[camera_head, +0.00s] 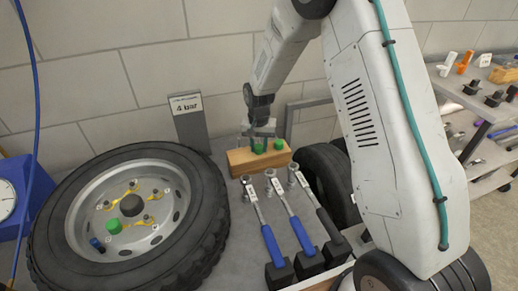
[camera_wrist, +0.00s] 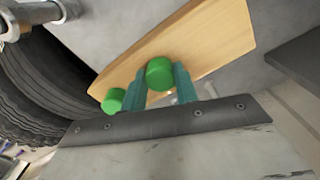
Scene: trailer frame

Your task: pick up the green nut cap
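My gripper (camera_head: 259,142) is at the wooden block (camera_head: 240,163) on the table, pointing down. In the wrist view its two teal fingers (camera_wrist: 163,82) stand on either side of a green nut cap (camera_wrist: 159,73). That cap (camera_head: 259,148) appears to be at the block's top, not visibly raised. The fingers look very close to its sides; whether they press on it cannot be told. A second green cap (camera_head: 279,144) is beside it on the block, outside the fingers in the wrist view (camera_wrist: 113,100). Another green cap (camera_head: 114,226) is on the wheel's rim.
A large tyre (camera_head: 205,200) lies at left. Several wrenches, some with blue handles (camera_head: 272,246), lie in front of the block. A grey "4 bar" sign (camera_head: 188,122) stands behind it. A shelf with parts (camera_head: 480,108) is at right. Another tyre (camera_head: 328,180) stands behind my arm.

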